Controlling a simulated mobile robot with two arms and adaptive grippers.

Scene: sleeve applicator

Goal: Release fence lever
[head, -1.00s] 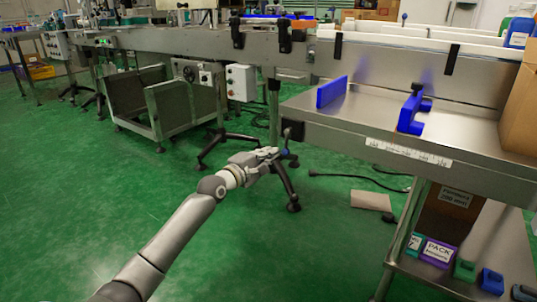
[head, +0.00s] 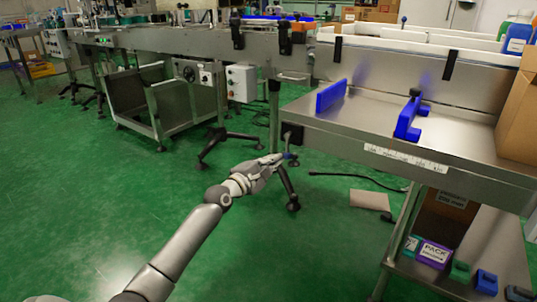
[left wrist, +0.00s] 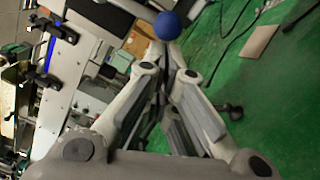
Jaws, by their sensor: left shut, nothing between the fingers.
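A lever with a blue ball knob (head: 289,156) hangs at the left end of the steel table, below a black block (head: 292,134). The knob also shows large at the top of the left wrist view (left wrist: 167,25). My left gripper (head: 278,158) is shut and empty, its fingertips close beside the knob. In the left wrist view the fingers (left wrist: 163,62) come together just below the ball. Whether they touch it I cannot tell. On the table stand a blue fence plate (head: 331,95) and a blue bracket (head: 409,118). My right gripper is not in view.
The steel table (head: 370,128) has a scale strip on its front edge and a cardboard box (head: 518,115) at right. Below it are a shelf with small boxes, black stand legs (head: 288,186) and a floor cable.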

